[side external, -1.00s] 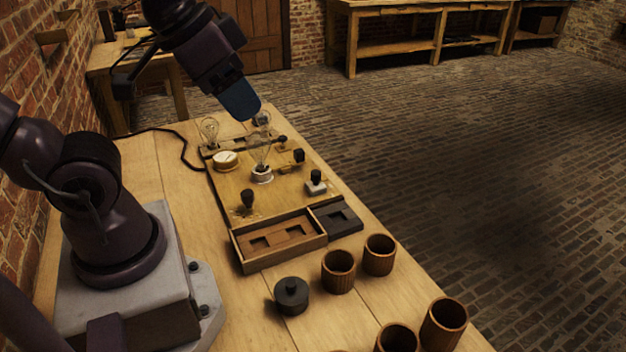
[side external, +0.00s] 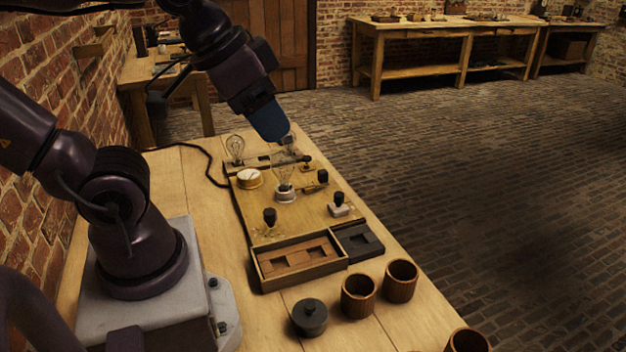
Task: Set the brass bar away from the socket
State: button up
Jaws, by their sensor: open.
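My gripper (side external: 288,142) is open and hangs over the far end of the wooden board (side external: 300,215), above and behind the clear bulb. A short brass-coloured piece with a black knob (side external: 322,177) lies on the right of the board; it looks like the brass bar, but it is too small to be sure. The clear bulb stands upright in a white round socket (side external: 285,196) at mid-board. The gripper is apart from both in the picture, and its fingertips overlap the far rail, so contact there cannot be told.
A second bulb (side external: 236,148) and a round white-faced gauge (side external: 249,178) stand at the board's left. A black-knobbed white block (side external: 338,205) is at right. A wooden tray (side external: 262,270), a dark tray (side external: 372,253), a dark lidded jar (side external: 309,318) and brown cups (side external: 401,281) are nearer.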

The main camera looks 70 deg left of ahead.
jog(key=shift+c, duration=0.2)
jog(key=n+g, duration=0.6)
jog(key=n, duration=1.2)
send_near(323, 171)
jog(key=f, duration=1)
jog(key=shift+s+f, duration=0.2)
